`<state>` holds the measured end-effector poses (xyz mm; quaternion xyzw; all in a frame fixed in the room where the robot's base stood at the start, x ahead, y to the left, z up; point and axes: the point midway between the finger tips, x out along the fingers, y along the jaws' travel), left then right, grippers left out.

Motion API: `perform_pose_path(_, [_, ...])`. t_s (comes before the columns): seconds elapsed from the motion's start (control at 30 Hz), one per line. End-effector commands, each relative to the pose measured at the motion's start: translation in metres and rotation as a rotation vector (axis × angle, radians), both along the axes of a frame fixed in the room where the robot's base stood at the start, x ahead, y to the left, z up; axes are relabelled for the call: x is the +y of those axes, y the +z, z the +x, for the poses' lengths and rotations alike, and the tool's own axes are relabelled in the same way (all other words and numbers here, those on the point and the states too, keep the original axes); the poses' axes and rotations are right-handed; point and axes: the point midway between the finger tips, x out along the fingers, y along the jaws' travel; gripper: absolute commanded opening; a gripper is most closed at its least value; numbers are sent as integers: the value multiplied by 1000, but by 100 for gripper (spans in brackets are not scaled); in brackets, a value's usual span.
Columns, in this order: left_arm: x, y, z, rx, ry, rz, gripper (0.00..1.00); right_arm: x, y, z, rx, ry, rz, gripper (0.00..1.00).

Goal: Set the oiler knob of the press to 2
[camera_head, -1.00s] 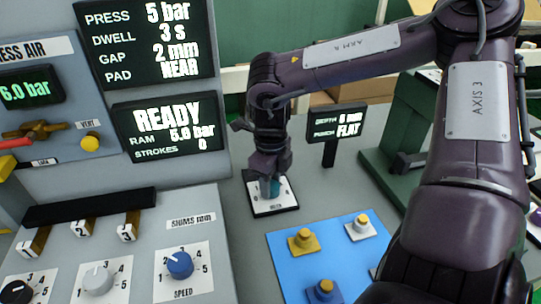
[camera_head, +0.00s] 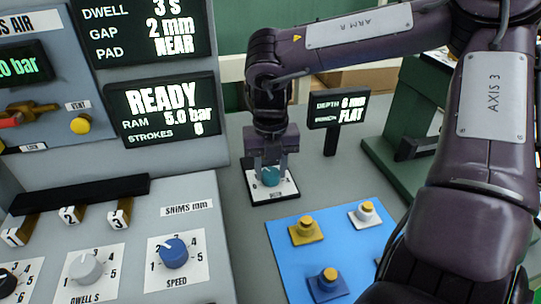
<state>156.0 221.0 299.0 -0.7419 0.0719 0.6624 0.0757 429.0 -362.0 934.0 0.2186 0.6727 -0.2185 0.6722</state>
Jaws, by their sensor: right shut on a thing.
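A teal knob (camera_head: 270,177) sits on a small white dial plate (camera_head: 287,188) with a dark base, on the grey bench in the middle of the view. The plate's lettering is too small to read surely, and the knob's setting cannot be made out. My right gripper (camera_head: 270,168) points down over the plate, with one finger on each side of the knob, shut on it. The gripper hides the plate's far part. My left gripper is out of view.
A blue mat (camera_head: 290,258) with several small knobbed blocks lies in front. The grey control panel with a blue speed knob (camera_head: 174,253) is at left. A small depth sign (camera_head: 338,110) stands behind, near a green frame (camera_head: 420,105).

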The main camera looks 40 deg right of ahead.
Motion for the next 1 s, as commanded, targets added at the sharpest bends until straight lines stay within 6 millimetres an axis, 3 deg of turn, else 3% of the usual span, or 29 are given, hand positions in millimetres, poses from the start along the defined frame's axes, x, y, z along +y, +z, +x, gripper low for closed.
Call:
perform_pose_path(0.5, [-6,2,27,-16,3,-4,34,-1,0,0,-3,-374,-1,15])
perform_pose_path(1.0, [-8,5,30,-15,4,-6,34,-1,1,0,-4,-467,-2,15])
